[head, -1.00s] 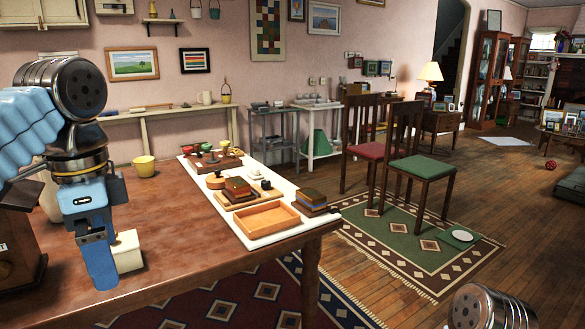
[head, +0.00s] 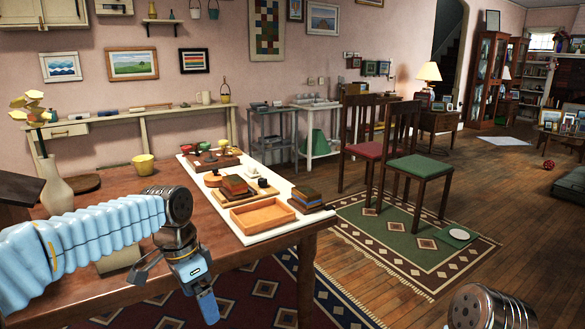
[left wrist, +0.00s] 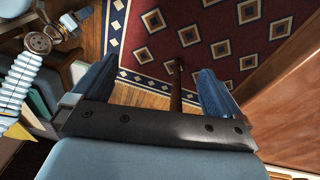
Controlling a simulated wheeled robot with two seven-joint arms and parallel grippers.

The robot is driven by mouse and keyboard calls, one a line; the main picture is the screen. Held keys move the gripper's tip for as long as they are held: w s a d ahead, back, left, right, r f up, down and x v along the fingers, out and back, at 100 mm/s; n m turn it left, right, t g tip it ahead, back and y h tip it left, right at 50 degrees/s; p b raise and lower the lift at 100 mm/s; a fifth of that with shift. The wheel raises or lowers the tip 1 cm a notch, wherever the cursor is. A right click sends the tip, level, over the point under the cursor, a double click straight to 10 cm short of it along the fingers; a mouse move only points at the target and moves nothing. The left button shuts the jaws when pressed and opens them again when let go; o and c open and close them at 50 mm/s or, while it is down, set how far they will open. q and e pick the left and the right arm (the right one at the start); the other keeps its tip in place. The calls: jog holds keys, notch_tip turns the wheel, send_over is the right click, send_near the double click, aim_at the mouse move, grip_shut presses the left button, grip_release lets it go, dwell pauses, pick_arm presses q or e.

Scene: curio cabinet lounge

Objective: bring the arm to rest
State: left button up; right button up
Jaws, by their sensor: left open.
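My left gripper (head: 204,300) hangs low at the table's front edge in the head view, its fingers pointing down. In the left wrist view its two blue fingers (left wrist: 155,85) stand wide apart with nothing held between them. The patterned rug, the floor and a dark post show far below, through the gap. A metal joint of my right arm (head: 488,308) shows at the bottom right of the head view. A ribbed blue sleeve and metal joint of mine (left wrist: 38,42) show at the left wrist view's upper left; the jaws there are too small to read.
The wooden table (head: 150,196) lies behind and beside the left gripper. On it are a white mat (head: 247,239), a wooden tray (head: 287,213), stacked blocks (head: 235,186), a yellow cup (head: 143,164) and a vase (head: 54,188).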

pick_arm(q)
jog(key=s+d+f+n+h, duration=0.1)
jog(key=d+f+n, duration=0.15)
jog(key=f, duration=0.85)
jog(key=d+f+n+h, duration=0.1)
jog(key=d+f, duration=0.2)
jog(key=f, duration=0.8)
jog(key=s+d+f+n, duration=0.2)
jog(key=s+f+n, duration=0.6)
jog(key=s+f, duration=0.9)
notch_tip(320, 180, down, 2)
jog(key=shift+d+t+h, duration=0.3)
